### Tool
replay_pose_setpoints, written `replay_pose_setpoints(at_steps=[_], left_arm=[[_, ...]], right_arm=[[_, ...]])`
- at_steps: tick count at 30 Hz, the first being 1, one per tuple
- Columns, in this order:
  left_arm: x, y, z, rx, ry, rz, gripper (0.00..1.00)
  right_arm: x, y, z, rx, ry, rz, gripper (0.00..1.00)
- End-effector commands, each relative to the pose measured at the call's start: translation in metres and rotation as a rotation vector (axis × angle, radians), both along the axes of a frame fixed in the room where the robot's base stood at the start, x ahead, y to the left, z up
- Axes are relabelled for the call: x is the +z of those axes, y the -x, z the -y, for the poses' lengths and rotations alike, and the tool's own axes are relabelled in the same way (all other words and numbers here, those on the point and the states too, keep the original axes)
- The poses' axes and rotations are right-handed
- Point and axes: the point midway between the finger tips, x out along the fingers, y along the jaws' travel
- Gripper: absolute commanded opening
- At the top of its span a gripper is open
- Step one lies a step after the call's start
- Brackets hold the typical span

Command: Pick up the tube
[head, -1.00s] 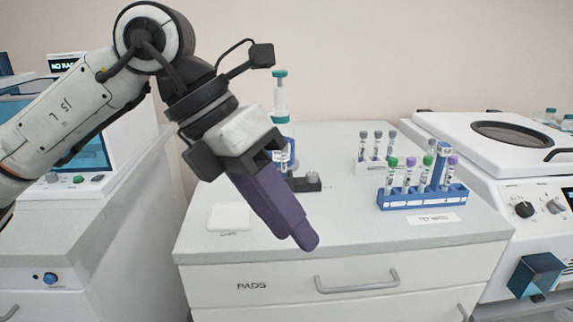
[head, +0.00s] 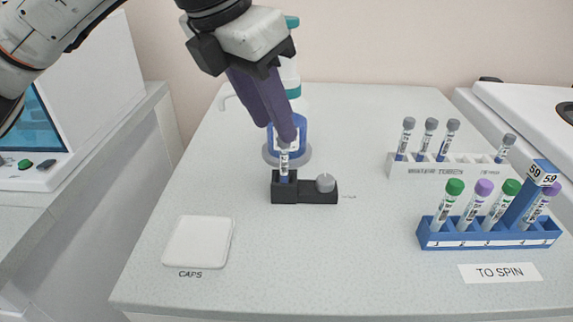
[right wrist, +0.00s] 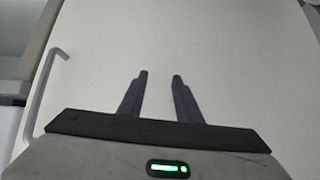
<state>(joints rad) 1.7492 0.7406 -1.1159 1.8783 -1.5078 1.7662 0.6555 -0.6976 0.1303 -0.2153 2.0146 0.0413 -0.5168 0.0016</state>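A clear tube (head: 284,165) with a white label stands upright in a small black holder (head: 307,195) on the counter. In the head view my left gripper (head: 287,139) comes down from above with its purple fingertips at the tube's top. The fingers hide the top of the tube, and I cannot tell whether they touch or enclose it. My right gripper (right wrist: 160,77) is open and empty in the right wrist view, over a plain pale surface.
A blue-and-white device (head: 299,150) stands right behind the holder. A blue rack (head: 440,238) of capped tubes and a white rack (head: 400,170) of grey-capped tubes stand at right. A white CAPS pad (head: 198,243) lies front left. The middle front counter (head: 330,260) is clear.

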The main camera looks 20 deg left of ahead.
Motion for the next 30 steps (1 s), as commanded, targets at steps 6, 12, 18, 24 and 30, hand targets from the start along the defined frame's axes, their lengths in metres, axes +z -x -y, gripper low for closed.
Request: replay_pose_setpoints(at_steps=[6,12,18,24,30], left_arm=[[-0.024,-0.008,0.004,0.001,0.000,-0.002,0.34],[-0.052,-0.018,0.009,-0.001,0.000,-0.004,0.34],[-0.065,-0.023,0.012,-0.002,0.002,-0.002,0.34],[-0.064,-0.023,0.012,-0.002,0.002,-0.001,0.31],[-0.064,-0.023,0.012,-0.002,0.002,-0.001,0.02]], right_arm=[[-0.002,0.002,0.000,0.000,0.000,-0.005,0.31],[0.000,0.001,0.000,0.000,-0.001,-0.002,0.31],[0.003,-0.006,0.000,0.001,-0.001,0.012,0.31],[0.005,-0.008,0.000,0.001,-0.001,0.017,0.31],[0.005,-0.007,0.000,0.000,-0.001,0.016,0.31]])
